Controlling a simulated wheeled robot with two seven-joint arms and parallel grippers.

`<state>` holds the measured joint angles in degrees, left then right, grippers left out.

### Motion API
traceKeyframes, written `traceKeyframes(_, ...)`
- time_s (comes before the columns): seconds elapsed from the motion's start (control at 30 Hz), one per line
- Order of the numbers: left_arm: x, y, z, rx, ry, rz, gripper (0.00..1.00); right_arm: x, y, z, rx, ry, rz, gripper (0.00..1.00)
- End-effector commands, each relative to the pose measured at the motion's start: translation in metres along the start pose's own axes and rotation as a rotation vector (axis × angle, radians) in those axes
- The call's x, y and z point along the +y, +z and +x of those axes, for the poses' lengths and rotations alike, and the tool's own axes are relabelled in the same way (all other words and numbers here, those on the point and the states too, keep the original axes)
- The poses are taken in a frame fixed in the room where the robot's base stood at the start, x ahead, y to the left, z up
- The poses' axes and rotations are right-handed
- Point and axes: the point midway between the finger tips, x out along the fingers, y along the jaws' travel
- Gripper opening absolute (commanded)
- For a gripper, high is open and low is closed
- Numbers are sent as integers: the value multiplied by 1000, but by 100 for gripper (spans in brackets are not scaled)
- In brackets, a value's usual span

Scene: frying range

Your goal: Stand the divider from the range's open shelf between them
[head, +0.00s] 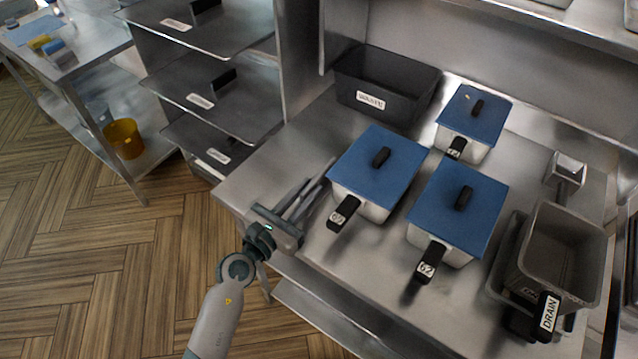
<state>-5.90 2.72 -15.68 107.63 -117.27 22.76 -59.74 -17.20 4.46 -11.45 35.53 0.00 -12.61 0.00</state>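My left gripper (314,184) reaches in over the front left of the steel range top, its fingers pointing toward the nearest blue-lidded pan. Thin grey bars show at its fingers; I cannot tell whether one is a held plate or a reflection. Three pans with blue lids stand on the top: one at the left (378,160), one at the right front (458,205) and a smaller one behind (475,110). The left and front pans stand side by side with a narrow gap. No divider can be made out for sure, and the open shelf's inside is hidden. My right gripper is out of view.
A black labelled bin (385,85) stands at the back left of the range top (300,150). A grey basket marked DRAIN (565,250) is at the right. Shelves with dark trays (215,95) stand to the left. A side table (85,45) holds sponges, with a yellow bucket (124,138) below.

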Motion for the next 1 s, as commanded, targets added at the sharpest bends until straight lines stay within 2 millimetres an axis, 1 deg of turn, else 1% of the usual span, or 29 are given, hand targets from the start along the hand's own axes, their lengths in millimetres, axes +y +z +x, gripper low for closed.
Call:
traceKeyframes(0.03, 0, 4, 6, -1, 0, -1, 19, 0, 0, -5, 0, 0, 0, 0)
traceKeyframes(0.17, -2, 7, 22, -1, 0, -1, 19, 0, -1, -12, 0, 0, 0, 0)
traceKeyframes(0.3, -2, 5, 38, 0, 0, -1, 19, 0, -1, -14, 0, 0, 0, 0)
traceKeyframes(0.37, -2, 4, 42, 0, 0, -1, 19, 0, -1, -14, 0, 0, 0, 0)
traceKeyframes(0.47, -2, 4, 45, 0, 0, -1, 19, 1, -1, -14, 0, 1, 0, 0)
traceKeyframes(0.87, -2, 3, 45, 0, 1, 0, 19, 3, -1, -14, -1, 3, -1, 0)
traceKeyframes(0.9, -2, 3, 45, 0, 1, 0, 16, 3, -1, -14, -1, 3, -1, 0)
traceKeyframes(0.97, -2, 3, 45, 0, 1, 0, 2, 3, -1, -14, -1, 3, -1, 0)
traceKeyframes(1.0, -2, 3, 45, 0, 1, 0, 0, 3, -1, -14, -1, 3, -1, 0)
